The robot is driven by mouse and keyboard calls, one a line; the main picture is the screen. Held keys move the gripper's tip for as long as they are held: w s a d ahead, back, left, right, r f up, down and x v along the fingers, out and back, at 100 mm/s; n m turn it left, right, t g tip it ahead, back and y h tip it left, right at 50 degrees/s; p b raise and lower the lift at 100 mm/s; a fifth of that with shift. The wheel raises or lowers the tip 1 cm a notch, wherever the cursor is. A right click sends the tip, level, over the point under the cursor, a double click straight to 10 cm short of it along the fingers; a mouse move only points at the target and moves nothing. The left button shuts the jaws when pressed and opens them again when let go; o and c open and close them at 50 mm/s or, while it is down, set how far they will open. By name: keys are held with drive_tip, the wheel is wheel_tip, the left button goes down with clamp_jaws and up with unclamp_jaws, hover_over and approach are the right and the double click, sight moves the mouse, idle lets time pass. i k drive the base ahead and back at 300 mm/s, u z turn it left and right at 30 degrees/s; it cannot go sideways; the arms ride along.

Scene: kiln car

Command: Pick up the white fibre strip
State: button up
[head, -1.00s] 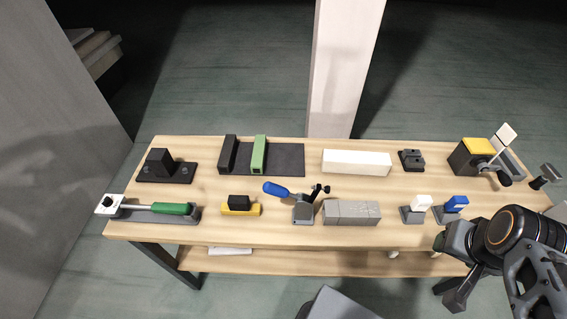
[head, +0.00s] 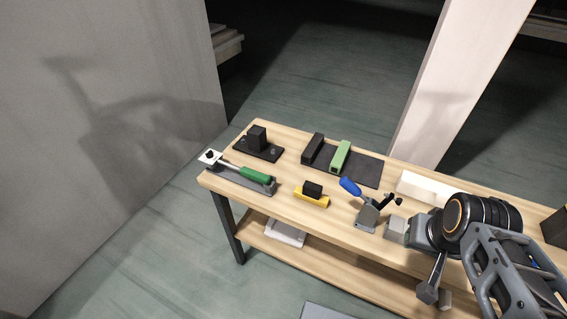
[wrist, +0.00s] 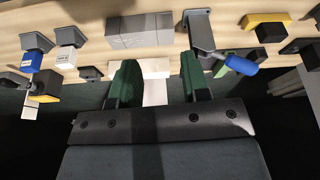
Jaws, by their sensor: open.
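A long white bar (head: 425,187), which looks like the white fibre strip, lies near the back edge of the bench top. Its right part is hidden behind my arm in the head view. In the wrist view a white piece of it (wrist: 155,67) shows beyond the grey blocks, between the fingers. My gripper (wrist: 158,62) is open with nothing between its green fingers. It is in front of the bench, apart from the bar.
Grey blocks (head: 396,229) and a blue-handled clamp (head: 365,205) stand in front of the bar. A green channel (head: 340,156) stands to its left. A white pillar (head: 460,80) rises behind the bench. A pale slab (head: 285,232) lies on the lower shelf (head: 330,262).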

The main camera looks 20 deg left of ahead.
sight(445, 300)
drive_tip(key=z, duration=1.4)
drive_tip(key=k, duration=0.35)
drive_tip(key=u, duration=0.85)
drive_tip(key=i, duration=0.2)
drive_tip(key=z, duration=0.45)
